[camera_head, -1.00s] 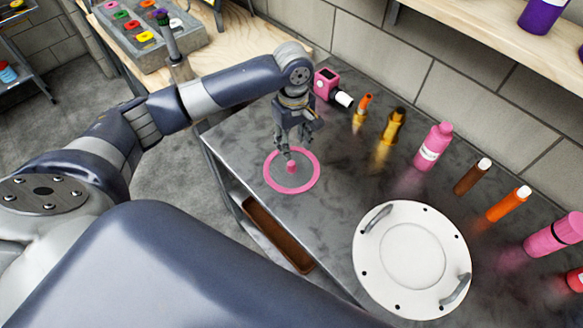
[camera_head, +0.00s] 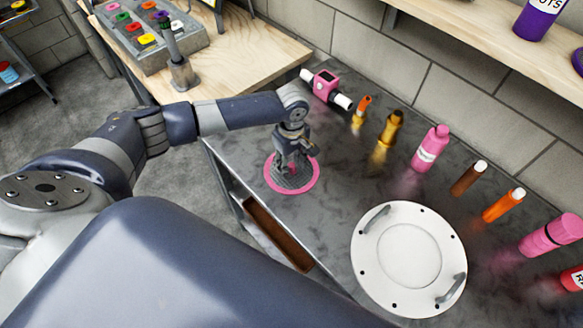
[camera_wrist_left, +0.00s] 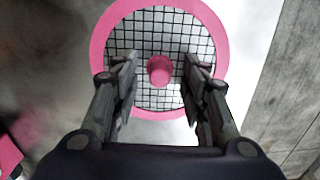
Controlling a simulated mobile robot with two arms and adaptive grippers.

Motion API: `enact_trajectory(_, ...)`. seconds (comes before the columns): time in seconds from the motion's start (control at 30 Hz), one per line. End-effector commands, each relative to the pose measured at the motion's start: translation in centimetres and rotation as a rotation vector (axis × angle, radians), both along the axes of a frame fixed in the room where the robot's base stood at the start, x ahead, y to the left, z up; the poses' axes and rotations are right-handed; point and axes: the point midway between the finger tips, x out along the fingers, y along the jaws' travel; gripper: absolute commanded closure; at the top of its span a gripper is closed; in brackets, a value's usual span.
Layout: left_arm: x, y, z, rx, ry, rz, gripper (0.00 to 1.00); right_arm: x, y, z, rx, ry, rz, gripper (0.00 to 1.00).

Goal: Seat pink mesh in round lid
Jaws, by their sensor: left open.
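The pink mesh (camera_head: 312,181) is a flat pink ring with dark grid inside and a pink knob at its centre, lying on the grey metal bench. In the left wrist view the pink mesh (camera_wrist_left: 101,50) fills the upper middle, with its knob (camera_wrist_left: 160,69) between my fingers. My left gripper (camera_head: 288,166) is low over the mesh, and in the wrist view its open fingers (camera_wrist_left: 158,85) stand either side of the knob, apart from it. The round lid (camera_head: 409,252) is white, with two grey handles and bolt holes round its rim, flat on the bench to the right. My right gripper is not in view.
The bench (camera_head: 335,215) is clear between mesh and lid. A wooden table (camera_head: 245,60) adjoins at the back left.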

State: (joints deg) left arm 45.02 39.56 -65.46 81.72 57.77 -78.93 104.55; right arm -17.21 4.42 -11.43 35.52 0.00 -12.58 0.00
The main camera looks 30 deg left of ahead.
Motion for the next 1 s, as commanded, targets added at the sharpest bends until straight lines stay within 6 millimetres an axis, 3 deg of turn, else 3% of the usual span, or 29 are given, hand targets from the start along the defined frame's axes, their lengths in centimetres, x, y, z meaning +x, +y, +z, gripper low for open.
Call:
enact_trajectory(0.23,0.0,0.0,-0.2,0.0,-0.001,-0.001,0.61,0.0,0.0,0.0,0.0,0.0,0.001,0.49)
enact_trajectory(0.4,0.0,0.0,-0.2,0.0,-0.001,-0.001,1.0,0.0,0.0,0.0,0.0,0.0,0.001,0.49)
enact_trajectory(0.8,0.0,0.0,-0.1,0.0,-0.001,-0.001,1.0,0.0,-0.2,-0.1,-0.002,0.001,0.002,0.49)
enact_trajectory(1.0,0.1,0.0,1.2,-0.002,-0.002,-0.001,1.0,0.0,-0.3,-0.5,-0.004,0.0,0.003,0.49)
